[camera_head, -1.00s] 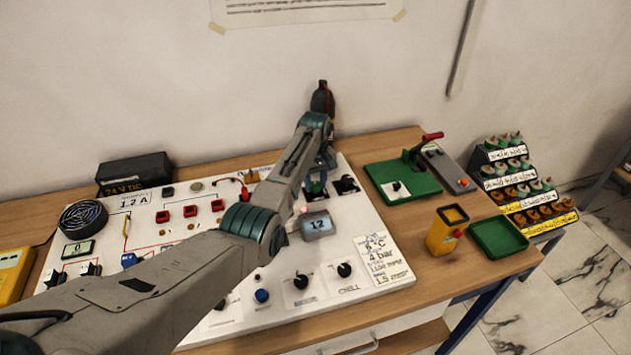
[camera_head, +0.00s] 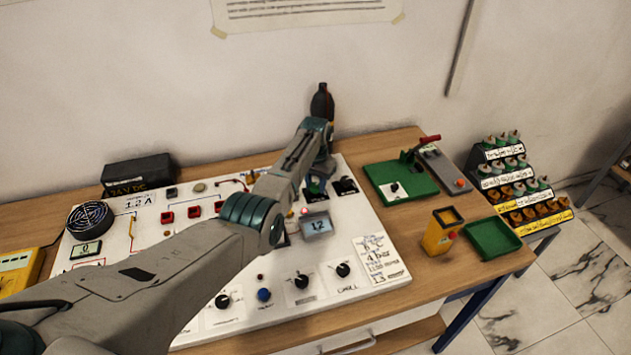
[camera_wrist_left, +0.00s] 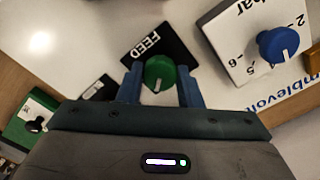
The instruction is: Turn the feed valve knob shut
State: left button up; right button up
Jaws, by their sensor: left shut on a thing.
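The feed valve knob (camera_wrist_left: 159,70) is green and round, with a white mark on its lower side in the left wrist view. It sits at the black FEED plate (camera_wrist_left: 150,46) on the white panel (camera_head: 375,225). My left gripper (camera_wrist_left: 160,86) has its two blue fingers on either side of the knob and is shut on it. In the head view my left gripper (camera_head: 317,186) is down at the panel's back right, where the wrist and arm partly hide it. My right gripper is out of view.
A blue knob (camera_wrist_left: 278,44) on a white scale plate is close to the right finger in the wrist view. A green press (camera_head: 402,184), a yellow box (camera_head: 440,233) and a green tray (camera_head: 492,240) stand to the right.

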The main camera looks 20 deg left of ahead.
pick_arm(q)
jog(key=m, duration=0.3)
jog(key=shift+r+m+p, duration=0.1)
jog(key=shift+m+p, duration=0.2)
jog(key=shift+p, duration=0.05)
jog(key=shift+m, duration=1.8)
jog(key=o, duration=1)
jog(key=shift+c, duration=0.2)
